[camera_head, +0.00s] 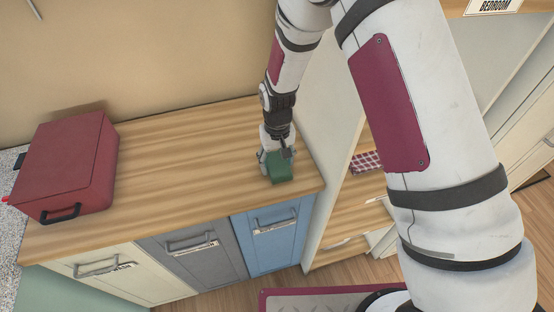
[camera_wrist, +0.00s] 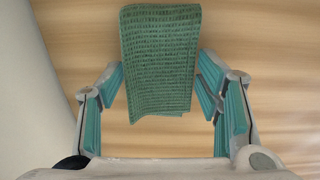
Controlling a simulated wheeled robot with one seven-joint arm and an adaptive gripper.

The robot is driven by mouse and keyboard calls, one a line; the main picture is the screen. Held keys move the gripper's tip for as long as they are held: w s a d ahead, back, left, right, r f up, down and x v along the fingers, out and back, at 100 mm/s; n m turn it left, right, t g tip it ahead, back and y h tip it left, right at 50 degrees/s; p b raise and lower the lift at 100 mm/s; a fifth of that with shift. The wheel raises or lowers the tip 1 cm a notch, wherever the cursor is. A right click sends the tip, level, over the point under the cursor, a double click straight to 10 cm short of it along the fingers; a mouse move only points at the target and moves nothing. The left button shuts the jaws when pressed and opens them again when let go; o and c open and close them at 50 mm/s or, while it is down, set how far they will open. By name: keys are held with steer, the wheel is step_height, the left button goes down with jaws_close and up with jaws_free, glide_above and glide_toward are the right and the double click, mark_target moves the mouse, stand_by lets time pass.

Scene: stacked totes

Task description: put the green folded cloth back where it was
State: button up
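The green folded cloth (camera_head: 281,171) is on the wooden counter top, near its right end. It also shows in the wrist view (camera_wrist: 160,60), at the top middle, with a ribbed weave. My gripper (camera_head: 276,157) points down at the cloth. In the wrist view my gripper (camera_wrist: 161,85) is open, with one teal-padded finger on each side of the cloth and narrow gaps between pads and cloth.
A dark red box (camera_head: 65,165) with a black handle stands at the counter's left end. The wooden counter top (camera_head: 180,150) between is clear. White, grey and blue drawer fronts (camera_head: 272,237) lie below. A shelf unit (camera_head: 340,125) with a checked cloth (camera_head: 367,162) stands close on the right.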

mark_target(277, 160)
steer(key=shift+o, duration=0.2)
steer(key=shift+r, duration=0.1)
step_height(277, 160, up, 12)
steer(key=b, duration=0.2)
stand_by(0.4)
stand_by(0.4)
